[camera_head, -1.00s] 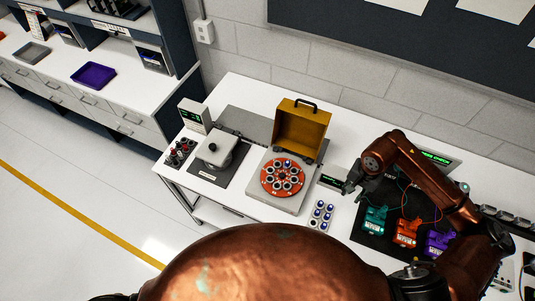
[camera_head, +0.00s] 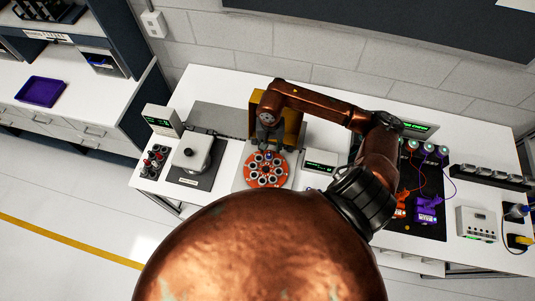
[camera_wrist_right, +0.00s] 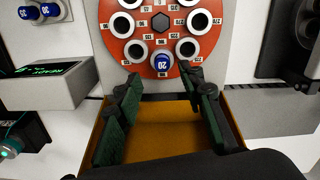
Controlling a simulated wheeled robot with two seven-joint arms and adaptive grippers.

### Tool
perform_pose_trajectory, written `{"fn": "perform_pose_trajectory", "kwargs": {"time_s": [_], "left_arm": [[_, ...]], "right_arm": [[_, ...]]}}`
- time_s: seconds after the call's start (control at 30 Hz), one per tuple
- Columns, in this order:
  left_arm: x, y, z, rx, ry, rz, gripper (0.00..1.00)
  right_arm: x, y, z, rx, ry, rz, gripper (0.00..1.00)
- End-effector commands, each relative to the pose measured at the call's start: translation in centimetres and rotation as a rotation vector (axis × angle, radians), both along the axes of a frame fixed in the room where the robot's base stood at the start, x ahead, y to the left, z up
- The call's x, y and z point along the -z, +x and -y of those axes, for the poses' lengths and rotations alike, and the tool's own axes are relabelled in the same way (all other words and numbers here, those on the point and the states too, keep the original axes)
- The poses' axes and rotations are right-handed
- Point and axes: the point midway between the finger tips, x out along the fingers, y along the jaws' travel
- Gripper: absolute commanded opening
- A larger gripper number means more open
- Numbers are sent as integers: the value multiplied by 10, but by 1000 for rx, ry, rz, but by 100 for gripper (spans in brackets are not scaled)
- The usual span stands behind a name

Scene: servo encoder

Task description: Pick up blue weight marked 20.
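The blue weight marked 20 (camera_wrist_right: 162,62) sits in a hole at the edge of a red-orange disc (camera_wrist_right: 205,45) in the right wrist view. The disc also shows in the head view (camera_head: 265,182), with rings around a hexagonal hub. My right gripper (camera_wrist_right: 163,76) is open and empty. Its two fingertips are on either side of the weight in the picture, and the gap to it is hard to judge. In the head view my right gripper (camera_head: 267,137) is above the back edge of the disc. My left gripper is not in view.
A yellow open lid (camera_wrist_right: 165,138) stands behind the disc, under my right gripper. A small display box (camera_head: 320,161) is right of the disc. More blue weights (camera_wrist_right: 52,10) stand on a plate. A grey device (camera_head: 193,153) is left of the disc.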

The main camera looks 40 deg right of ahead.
Motion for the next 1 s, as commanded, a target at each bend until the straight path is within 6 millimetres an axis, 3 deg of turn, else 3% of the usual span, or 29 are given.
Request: {"fn": "perform_pose_trajectory", "kwargs": {"time_s": [0.13,0.3,0.57,1.0], "left_arm": [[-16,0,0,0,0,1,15],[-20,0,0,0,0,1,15],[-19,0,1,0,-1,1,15],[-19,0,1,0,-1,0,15]], "right_arm": [[18,-2,-7,1,5,-4,36],[38,-1,-6,-1,2,-1,36],[42,-1,-5,-2,-1,1,36],[42,-1,-5,-2,-1,1,6]]}}
